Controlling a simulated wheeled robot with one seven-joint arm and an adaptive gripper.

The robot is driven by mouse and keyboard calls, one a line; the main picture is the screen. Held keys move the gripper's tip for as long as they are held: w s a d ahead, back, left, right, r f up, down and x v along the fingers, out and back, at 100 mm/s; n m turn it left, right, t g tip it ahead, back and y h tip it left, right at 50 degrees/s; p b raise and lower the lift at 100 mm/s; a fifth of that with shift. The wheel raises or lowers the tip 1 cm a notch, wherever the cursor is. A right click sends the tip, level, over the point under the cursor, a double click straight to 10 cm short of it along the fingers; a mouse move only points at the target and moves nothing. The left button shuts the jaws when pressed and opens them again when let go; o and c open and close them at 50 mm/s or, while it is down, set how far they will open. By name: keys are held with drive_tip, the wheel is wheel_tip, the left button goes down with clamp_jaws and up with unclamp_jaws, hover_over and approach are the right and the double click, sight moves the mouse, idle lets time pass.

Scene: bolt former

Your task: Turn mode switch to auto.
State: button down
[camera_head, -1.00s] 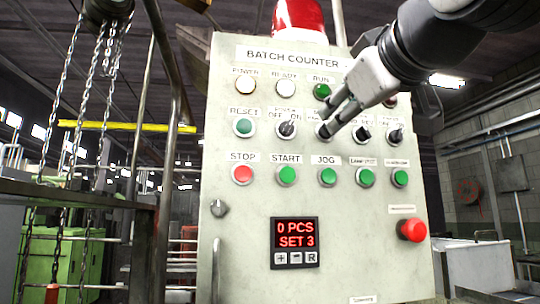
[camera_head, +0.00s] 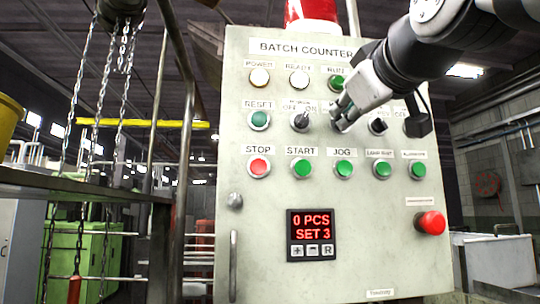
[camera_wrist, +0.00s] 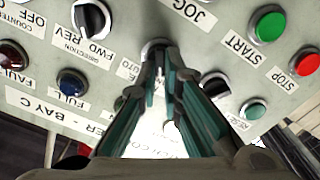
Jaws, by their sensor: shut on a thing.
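The mode switch (camera_wrist: 153,43) is a round selector in the middle of the panel's switch row. In the wrist view its base shows just past my fingertips, with an AUTO label (camera_wrist: 128,69) beside it. My gripper (camera_head: 342,119) is at this switch, and in the wrist view its two fingers (camera_wrist: 160,58) close on the knob. The fingers hide most of the knob, so I cannot tell which way it points. In the head view my fingers cover the switch and its label.
The OFF/ON power switch (camera_head: 300,122) is close on the left and the direction switch (camera_head: 378,125) close on the right. Green START (camera_head: 301,168) and JOG (camera_head: 343,169) buttons sit below. A red mushroom button (camera_head: 431,223) juts out lower right.

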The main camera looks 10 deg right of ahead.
drive_tip(key=shift+m, duration=0.4)
drive_tip(key=m, duration=0.3)
drive_tip(key=m+b, duration=0.1)
drive_tip(key=m, duration=0.7)
drive_tip(key=shift+d+b, duration=0.35)
drive_tip(key=shift+f, duration=0.1)
drive_tip(key=c, duration=1.7)
unclamp_jaws()
